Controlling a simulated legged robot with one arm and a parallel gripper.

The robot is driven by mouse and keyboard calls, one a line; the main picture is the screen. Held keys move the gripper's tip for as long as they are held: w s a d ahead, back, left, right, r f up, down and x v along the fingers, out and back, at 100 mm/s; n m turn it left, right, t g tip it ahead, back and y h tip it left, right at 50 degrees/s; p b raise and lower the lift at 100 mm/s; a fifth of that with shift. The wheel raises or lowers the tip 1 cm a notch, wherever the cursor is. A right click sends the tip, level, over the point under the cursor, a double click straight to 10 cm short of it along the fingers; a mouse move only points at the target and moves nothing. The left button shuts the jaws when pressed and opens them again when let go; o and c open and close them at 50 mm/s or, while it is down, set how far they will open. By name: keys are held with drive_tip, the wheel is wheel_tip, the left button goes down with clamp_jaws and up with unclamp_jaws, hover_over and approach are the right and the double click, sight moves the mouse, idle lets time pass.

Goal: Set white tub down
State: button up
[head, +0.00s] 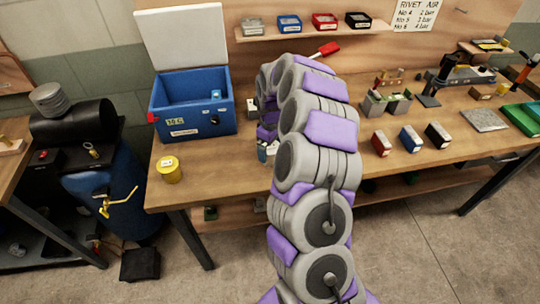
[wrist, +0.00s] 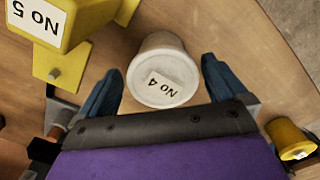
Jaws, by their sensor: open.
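The white tub (wrist: 158,52), labelled "No 4", shows in the wrist view against the wooden bench top (wrist: 235,35). It appears to stand on the wood. My gripper (wrist: 162,66) is open, with one blue finger on each side of the tub. A gap shows between each finger and the tub, so neither seems to touch it. In the head view my arm hides most of my gripper, and I cannot clearly make out the white tub there.
A yellow holder marked "No 5" (wrist: 85,25) is close at the upper left in the wrist view. A yellow tub (head: 168,170) stands near the bench's left front. A blue box (head: 190,108) with a raised white lid is behind it. Small coloured bins (head: 410,139) sit right of my arm.

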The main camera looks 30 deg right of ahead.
sight(272, 146)
drive_tip(key=f, duration=0.3)
drive_tip(key=shift+d, duration=0.2)
drive_tip(key=shift+a+r, duration=0.15)
drive_tip(key=shift+a, duration=0.4)
drive_tip(key=shift+c, duration=0.8)
drive_tip(key=c, duration=0.3)
drive_tip(key=shift+d, duration=0.4)
drive_tip(key=c, duration=0.7)
drive_tip(key=shift+a, duration=0.15)
drive_tip(key=shift+r, duration=0.1)
